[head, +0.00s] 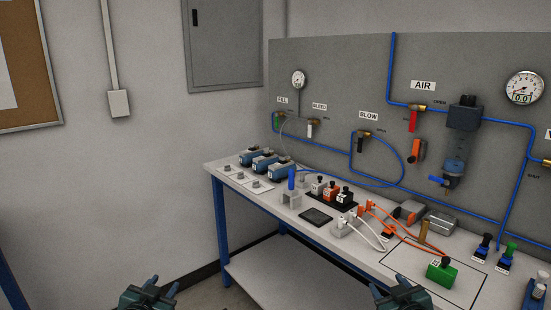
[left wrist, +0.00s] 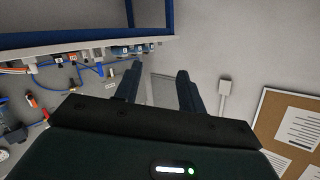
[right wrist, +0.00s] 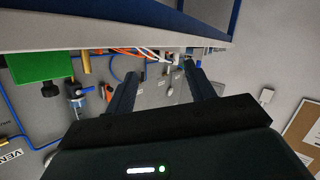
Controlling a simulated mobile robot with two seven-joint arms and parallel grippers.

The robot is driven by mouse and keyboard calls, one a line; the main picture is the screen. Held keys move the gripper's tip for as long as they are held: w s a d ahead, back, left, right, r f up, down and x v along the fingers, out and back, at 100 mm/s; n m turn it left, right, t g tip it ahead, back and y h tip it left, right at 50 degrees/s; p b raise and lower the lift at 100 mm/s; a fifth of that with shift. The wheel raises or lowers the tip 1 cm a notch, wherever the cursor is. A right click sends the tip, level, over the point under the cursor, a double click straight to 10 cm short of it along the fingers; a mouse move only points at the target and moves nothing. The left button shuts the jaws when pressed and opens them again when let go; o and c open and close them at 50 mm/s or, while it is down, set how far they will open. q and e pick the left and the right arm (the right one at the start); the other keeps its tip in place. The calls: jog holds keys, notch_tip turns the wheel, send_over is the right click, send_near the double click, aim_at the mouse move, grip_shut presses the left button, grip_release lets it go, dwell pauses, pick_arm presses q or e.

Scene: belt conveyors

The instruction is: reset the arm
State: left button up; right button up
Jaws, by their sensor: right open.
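My left gripper (head: 152,290) is at the bottom of the head view, left of the workbench and apart from it. In the left wrist view its two fingers (left wrist: 158,88) stand apart with nothing between them. My right gripper (head: 402,292) is at the bottom of the head view, in front of the bench's near edge. In the right wrist view its fingers (right wrist: 158,88) are spread and empty. Neither gripper touches anything that I can see. Most of both arms is out of view.
A lower shelf (head: 290,275) sits under the bench. The floor at left looks clear.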

pick_arm(q)
jog(key=s+d+f+g+h, duration=0.1)
jog(key=s+d+f, duration=0.3)
jog(key=s, duration=0.6)
jog(key=s+d+f+g+h, duration=0.1)
jog(key=s+d+f, duration=0.3)
jog(key=s, duration=0.6)
jog(key=s+d+f+g+h, duration=0.1)
jog(key=s+d+f+g, duration=0.1)
jog(key=s+d, duration=0.3)
jog(key=s+f, duration=0.1)
jog(key=s, duration=0.3)
jog(key=shift+s+f+n, duration=0.4)
pick_arm(e)
jog(key=s+a+f+g+y, duration=0.1)
jog(key=s+a+f, duration=0.3)
jog(key=s, duration=0.6)
jog(key=s+a+f+g+y, duration=0.1)
jog(key=s+a+f, duration=0.3)
jog(key=s, duration=0.6)
jog(key=s+a+f+g+y, duration=0.1)
jog(key=s+a+f+g, duration=0.1)
jog(key=s+a, duration=0.3)
jog(key=s+f, duration=0.1)
jog(key=s, duration=0.3)
jog(key=shift+s+f+m, duration=0.4)
